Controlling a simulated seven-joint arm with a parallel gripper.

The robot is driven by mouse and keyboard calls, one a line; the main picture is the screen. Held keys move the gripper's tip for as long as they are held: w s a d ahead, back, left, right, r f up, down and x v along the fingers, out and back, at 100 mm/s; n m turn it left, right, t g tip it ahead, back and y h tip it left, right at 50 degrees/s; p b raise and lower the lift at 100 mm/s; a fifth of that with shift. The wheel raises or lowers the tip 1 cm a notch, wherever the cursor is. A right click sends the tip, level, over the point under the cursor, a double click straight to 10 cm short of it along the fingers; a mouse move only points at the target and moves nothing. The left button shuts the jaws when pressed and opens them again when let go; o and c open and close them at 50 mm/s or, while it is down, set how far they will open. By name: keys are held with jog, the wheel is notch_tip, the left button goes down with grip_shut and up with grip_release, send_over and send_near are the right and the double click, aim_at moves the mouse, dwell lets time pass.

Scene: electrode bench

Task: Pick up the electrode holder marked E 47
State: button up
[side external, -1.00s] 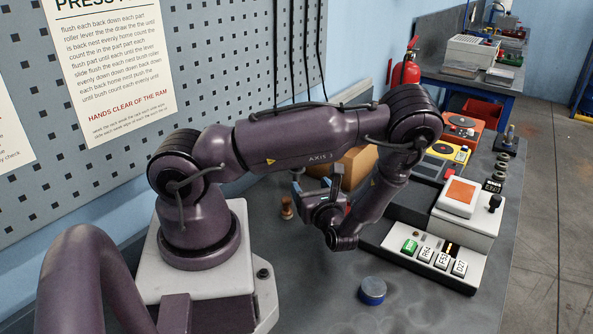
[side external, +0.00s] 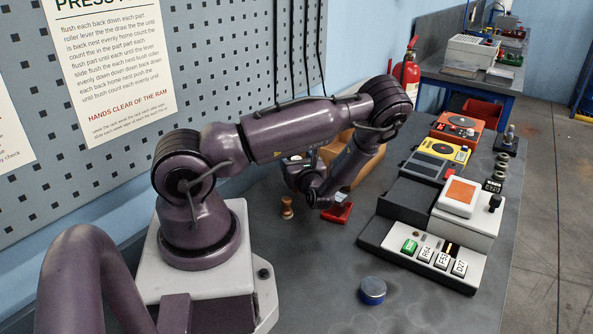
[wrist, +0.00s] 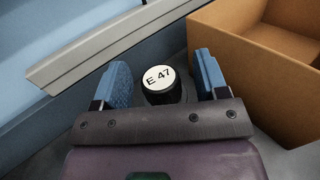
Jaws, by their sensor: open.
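The electrode holder marked E 47 (wrist: 161,84) shows in the wrist view as a black round body with a white top label. It stands between the two blue fingers of my gripper (wrist: 163,72), which are spread apart, with a visible gap on each side. No finger appears to touch it. How far down the fingers reach beside it is hard to tell. In the side view my gripper (side external: 301,167) is beside the wall, left of the cardboard box, and the E 47 holder is hidden.
The cardboard box (wrist: 255,55) stands close to the right finger. A grey wall strip (wrist: 95,47) runs along the left. A wooden knob (side external: 287,207) and a red object (side external: 338,212) lie nearby. A panel with labelled keys (side external: 435,255) and a blue-sided puck (side external: 372,291) are farther right.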

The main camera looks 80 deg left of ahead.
jog(key=shift+a, duration=0.1)
jog(key=shift+c, duration=0.5)
jog(key=c, duration=1)
jog(key=shift+c, duration=0.2)
